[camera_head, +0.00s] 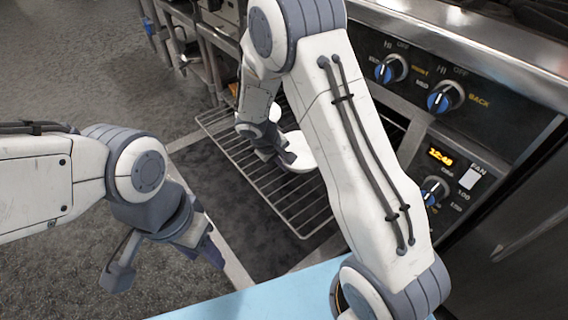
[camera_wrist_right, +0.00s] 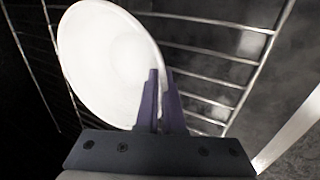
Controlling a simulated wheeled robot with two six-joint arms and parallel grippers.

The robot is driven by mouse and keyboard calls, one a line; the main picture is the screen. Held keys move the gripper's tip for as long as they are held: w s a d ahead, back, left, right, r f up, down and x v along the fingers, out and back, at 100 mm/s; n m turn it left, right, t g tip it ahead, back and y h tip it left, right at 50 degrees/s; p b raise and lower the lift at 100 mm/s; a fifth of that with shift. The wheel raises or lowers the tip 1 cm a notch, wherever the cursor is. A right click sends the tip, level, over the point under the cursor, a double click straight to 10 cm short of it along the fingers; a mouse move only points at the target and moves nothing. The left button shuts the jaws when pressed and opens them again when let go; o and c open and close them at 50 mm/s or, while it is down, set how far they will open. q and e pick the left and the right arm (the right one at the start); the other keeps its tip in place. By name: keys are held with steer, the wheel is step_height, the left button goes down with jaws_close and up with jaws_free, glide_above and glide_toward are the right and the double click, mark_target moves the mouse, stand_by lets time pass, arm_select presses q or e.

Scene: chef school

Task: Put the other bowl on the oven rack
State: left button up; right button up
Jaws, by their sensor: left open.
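A white bowl (camera_head: 301,152) is at the oven rack (camera_head: 298,214), partly hidden by my right arm. In the right wrist view the bowl (camera_wrist_right: 105,62) fills the upper left, with the bars of the rack (camera_wrist_right: 215,82) behind it. My right gripper (camera_head: 284,161) is at the bowl's edge. In the right wrist view its fingers (camera_wrist_right: 161,90) are close together on the bowl's rim. I cannot tell whether the bowl touches the bars. A smaller white patch (camera_head: 274,113) shows behind the gripper, perhaps another bowl. My left gripper (camera_head: 165,268) is open and empty, left of the rack.
The oven's control panel (camera_head: 470,165) with blue knobs is on the right, behind my right arm. A light blue surface (camera_head: 285,298) is at the bottom. Metal shelving legs (camera_head: 190,55) stand at the upper left. Grey floor is clear at left.

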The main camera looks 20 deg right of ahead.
steer(key=o, duration=0.4)
steer(key=shift+o, duration=0.2)
steer(key=shift+r, duration=0.1)
steer(key=shift+r+p, duration=0.3)
steer(key=shift+p, duration=0.15)
steer(key=p+v, duration=0.4)
steer(key=v, duration=0.7)
steer(key=s+a+r+n+y, duration=0.1)
steer(key=s+a+r, duration=0.2)
steer(key=s, duration=0.5)
steer(key=s+a+r+n+g+y, duration=0.1)
steer(key=s+a+r+y, duration=0.1)
steer(key=s, duration=0.7)
steer(key=s+a+r+n+y, duration=0.1)
steer(key=s+a+r, duration=0.3)
steer(key=s, duration=0.5)
step_height(320, 180, up, 3)
steer(key=shift+a+f+g+y, duration=0.2)
steer(key=shift+f+g+y, duration=0.1)
steer(key=shift+y, duration=0.4)
steer(key=shift+s, duration=0.1)
